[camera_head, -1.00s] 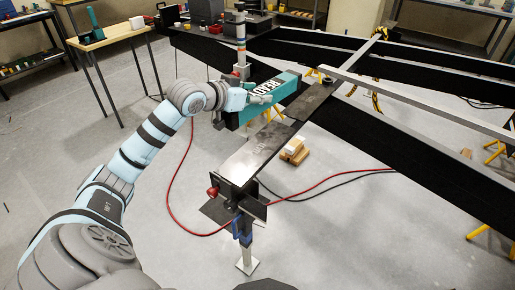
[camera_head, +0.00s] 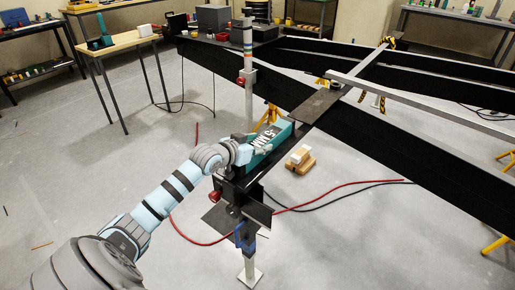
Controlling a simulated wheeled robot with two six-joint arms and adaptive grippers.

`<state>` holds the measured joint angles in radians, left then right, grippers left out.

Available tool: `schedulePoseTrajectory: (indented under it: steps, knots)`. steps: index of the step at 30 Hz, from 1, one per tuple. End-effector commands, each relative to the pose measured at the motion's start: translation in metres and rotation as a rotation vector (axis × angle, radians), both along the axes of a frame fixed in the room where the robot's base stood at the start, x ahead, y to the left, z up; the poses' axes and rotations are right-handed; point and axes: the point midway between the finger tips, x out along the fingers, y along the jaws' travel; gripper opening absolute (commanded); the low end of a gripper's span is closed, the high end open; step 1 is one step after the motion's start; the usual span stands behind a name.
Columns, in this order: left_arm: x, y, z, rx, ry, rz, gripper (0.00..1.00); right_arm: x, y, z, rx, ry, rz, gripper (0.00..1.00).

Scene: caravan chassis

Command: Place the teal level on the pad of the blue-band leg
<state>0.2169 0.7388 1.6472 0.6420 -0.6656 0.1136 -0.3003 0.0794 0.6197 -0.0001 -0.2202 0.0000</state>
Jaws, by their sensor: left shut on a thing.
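My left gripper (camera_head: 244,153) is shut on the teal level (camera_head: 285,133), near its near end. The level shows a dark label with white lettering and lies lengthwise over the near end of the dark drawbar. I cannot tell whether it touches the surface below. The near leg (camera_head: 251,267) stands under this end, with a blue part (camera_head: 243,238) around its upper section and a square foot on the floor. A far leg (camera_head: 248,92) carries thin blue and orange bands near its top. Any pad under the level is hidden. My right gripper is out of view.
Dark chassis beams (camera_head: 370,135) run to the right. A red knob (camera_head: 214,196) sticks out by the near leg. Red and black cables and a wooden block (camera_head: 300,160) lie on the floor. A wooden table (camera_head: 118,45) stands at the back left.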

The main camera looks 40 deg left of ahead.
Motion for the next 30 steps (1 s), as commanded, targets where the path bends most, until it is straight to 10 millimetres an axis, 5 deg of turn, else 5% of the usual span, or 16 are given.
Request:
schedulePoseTrajectory:
  steps: [6, 7, 10, 22, 30]
  knots:
    - [0.000, 0.000, 0.000, 0.001, 0.002, 0.001, 0.04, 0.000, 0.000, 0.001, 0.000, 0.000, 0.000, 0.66]
    - [0.000, 0.000, 0.000, 0.001, 0.004, 0.001, 0.48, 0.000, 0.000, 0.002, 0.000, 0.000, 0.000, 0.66]
    - [0.000, 0.000, 0.000, 0.001, 0.003, 0.001, 0.63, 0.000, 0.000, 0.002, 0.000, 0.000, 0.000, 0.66]
    - [-0.005, 0.001, 0.004, 0.004, 0.003, 0.002, 0.63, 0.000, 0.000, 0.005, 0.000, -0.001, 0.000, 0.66]
    - [-0.049, 0.001, 0.025, 0.011, 0.008, 0.000, 0.63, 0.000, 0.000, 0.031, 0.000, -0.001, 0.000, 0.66]
